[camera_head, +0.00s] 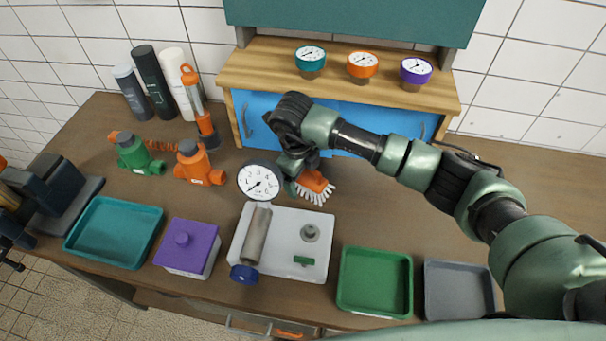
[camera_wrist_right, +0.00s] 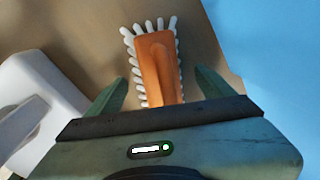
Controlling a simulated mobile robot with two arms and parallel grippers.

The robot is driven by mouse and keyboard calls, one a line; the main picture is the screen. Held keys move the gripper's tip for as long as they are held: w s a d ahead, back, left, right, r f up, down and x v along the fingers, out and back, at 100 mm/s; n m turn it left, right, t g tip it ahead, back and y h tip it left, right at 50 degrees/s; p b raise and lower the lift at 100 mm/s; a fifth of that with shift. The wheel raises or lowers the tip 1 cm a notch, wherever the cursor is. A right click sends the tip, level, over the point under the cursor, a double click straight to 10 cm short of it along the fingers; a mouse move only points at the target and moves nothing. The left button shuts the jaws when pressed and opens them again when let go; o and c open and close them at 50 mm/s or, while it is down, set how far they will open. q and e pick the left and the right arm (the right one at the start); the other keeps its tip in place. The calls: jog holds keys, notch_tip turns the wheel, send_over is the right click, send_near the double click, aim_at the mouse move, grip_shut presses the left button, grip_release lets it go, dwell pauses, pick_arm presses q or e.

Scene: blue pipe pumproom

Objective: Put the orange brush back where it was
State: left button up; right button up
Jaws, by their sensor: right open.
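The orange brush (camera_head: 315,186) with white bristles lies on the wooden workbench, just behind the white tray and in front of the blue cabinet. My right gripper (camera_head: 298,178) is over the brush, and its arm hides part of it. In the right wrist view the brush (camera_wrist_right: 156,62) lies between the two green fingers of the right gripper (camera_wrist_right: 158,88). The fingers are apart, with a gap on both sides of the brush. The near end of the brush is hidden by the gripper body. My left gripper is not clearly in view.
A white tray (camera_head: 284,269) holding a grey cylinder (camera_head: 257,235) and small parts is close in front. A dial gauge (camera_head: 260,182) stands left of the gripper. The blue cabinet (camera_head: 240,108) is close behind. A green tray (camera_head: 375,311) and a grey tray (camera_head: 459,291) are front right.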

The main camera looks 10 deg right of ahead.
aim_at(299, 181)
jog(key=shift+a+r+b, duration=0.1)
jog(key=shift+r+b, duration=0.25)
jog(key=shift+r, duration=0.15)
notch_tip(299, 181, up, 11)
jog(key=s+a+b, duration=0.1)
jog(key=b, duration=0.2)
jog(key=shift+s+a, duration=0.15)
jog(key=shift+s, duration=0.1)
